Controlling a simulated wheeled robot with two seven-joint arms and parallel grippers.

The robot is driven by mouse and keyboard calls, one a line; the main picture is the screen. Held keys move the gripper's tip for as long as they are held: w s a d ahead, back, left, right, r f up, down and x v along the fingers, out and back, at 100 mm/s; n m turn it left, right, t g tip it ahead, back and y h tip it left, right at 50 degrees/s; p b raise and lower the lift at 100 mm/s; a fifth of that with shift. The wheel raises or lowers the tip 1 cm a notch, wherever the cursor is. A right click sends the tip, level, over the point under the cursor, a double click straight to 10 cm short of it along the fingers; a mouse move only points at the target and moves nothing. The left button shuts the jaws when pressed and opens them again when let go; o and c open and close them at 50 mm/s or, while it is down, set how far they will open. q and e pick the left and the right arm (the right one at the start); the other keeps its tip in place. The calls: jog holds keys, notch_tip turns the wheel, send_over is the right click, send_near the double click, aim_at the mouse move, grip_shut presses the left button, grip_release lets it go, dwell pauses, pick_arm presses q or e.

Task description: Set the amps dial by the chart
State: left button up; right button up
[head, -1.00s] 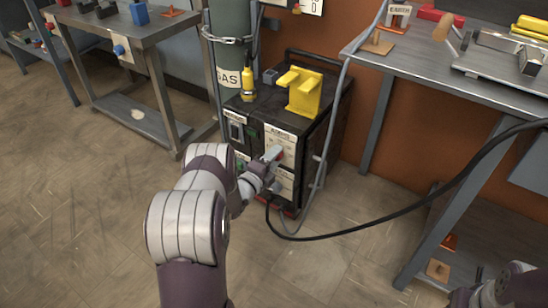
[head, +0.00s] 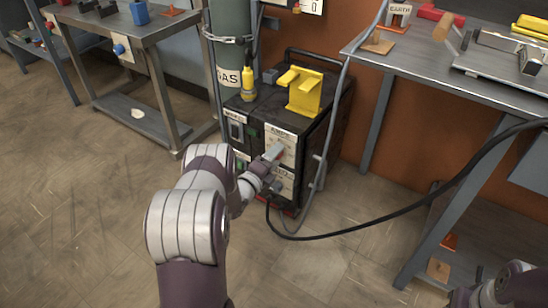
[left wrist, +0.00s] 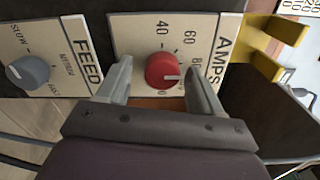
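The red amps dial (left wrist: 163,71) sits on a cream plate marked AMPS (left wrist: 226,50) in the left wrist view. Its white pointer mark points to the right, toward the 80 side of the scale. The 40 and 60 marks are readable; my finger partly covers the higher ones. My left gripper (left wrist: 159,80) is open, with one finger on each side of the dial and small gaps visible. In the head view my left gripper (head: 272,157) is at the front of the black welder (head: 310,128). A wall card (head: 311,5) is cut off and unreadable. My right gripper is not seen.
A grey feed knob (left wrist: 28,72) is left of the amps plate. A yellow holder (head: 304,92) and yellow bottle (head: 248,84) stand on the welder. A grey hose (head: 333,110) and black cable (head: 400,216) run beside it. A metal bench (head: 420,62) stands at right.

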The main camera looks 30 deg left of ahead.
pick_arm(q)
jog(key=shift+s+r, duration=0.1)
jog(key=s+a+p, duration=0.1)
jog(key=s+p, duration=0.5)
jog(key=s, duration=0.6)
jog(key=shift+s, duration=0.25)
